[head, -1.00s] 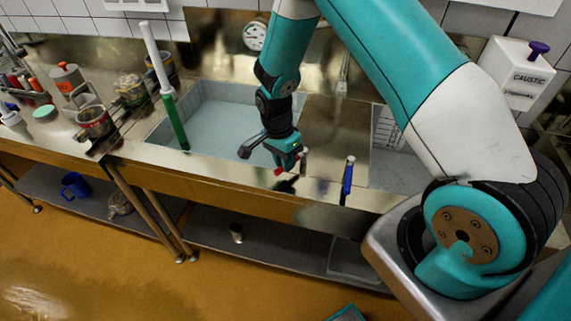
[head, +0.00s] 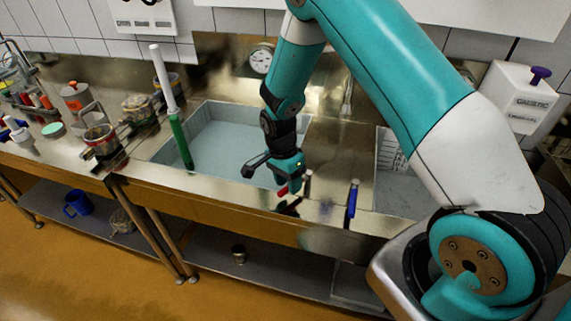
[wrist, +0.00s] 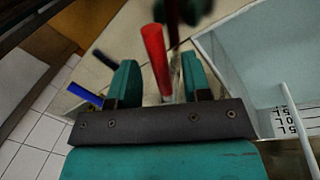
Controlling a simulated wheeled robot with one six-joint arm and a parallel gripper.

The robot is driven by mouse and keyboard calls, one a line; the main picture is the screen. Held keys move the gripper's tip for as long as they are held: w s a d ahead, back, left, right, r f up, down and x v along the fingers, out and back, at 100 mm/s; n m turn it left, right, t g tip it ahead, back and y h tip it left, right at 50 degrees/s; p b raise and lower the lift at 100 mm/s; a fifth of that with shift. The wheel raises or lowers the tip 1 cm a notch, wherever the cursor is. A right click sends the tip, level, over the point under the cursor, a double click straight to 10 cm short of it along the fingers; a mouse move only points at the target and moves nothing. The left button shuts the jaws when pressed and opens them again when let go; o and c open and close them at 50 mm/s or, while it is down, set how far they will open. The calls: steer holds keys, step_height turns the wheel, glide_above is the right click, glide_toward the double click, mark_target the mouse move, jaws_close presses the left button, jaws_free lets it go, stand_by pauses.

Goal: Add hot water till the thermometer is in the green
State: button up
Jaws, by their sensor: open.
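A red-handled lever (head: 283,190) stands at the front edge of the steel counter; in the wrist view the red handle (wrist: 154,50) rises between my fingers. My gripper (head: 291,178) is open around it, with a finger on each side and visible gaps. A blue-handled lever (head: 352,200) stands to the right; it also shows in the wrist view (wrist: 85,95). The basin (head: 225,140) behind holds pale bluish water. A round dial (head: 261,60) hangs on the back wall; its reading is too small to tell. I see no clear water flow.
A white-and-green stick (head: 180,140) leans upright at the basin's left side. Tins and bottles crowd the counter at left. A second basin (head: 400,188) with a marked scale lies at right, behind my arm. A white caustic dispenser (head: 522,95) hangs at far right.

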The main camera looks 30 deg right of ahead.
steer(key=w+r+b, duration=0.3)
steer(key=r, duration=1.3)
steer(key=shift+a+r+b, duration=0.35)
steer(key=shift+a, duration=0.05)
steer(key=s+a+r+n+t+y, duration=0.1)
steer(key=s+a+r+n, duration=0.3)
steer(key=s+n, duration=0.7)
steer(key=s+a+r+n+t+y, duration=0.1)
steer(key=s+a+r+n+y, duration=0.2)
steer(key=s+a+n, duration=0.4)
steer(key=s+r+n+b, duration=0.1)
steer(key=s+n, duration=0.3)
steer(key=s, duration=0.3)
steer(key=shift+s+a+r+n+y, duration=0.15)
steer(key=shift+s+a+n+y, duration=0.05)
steer(key=shift+a+n+y, duration=0.1)
stand_by(3.2)
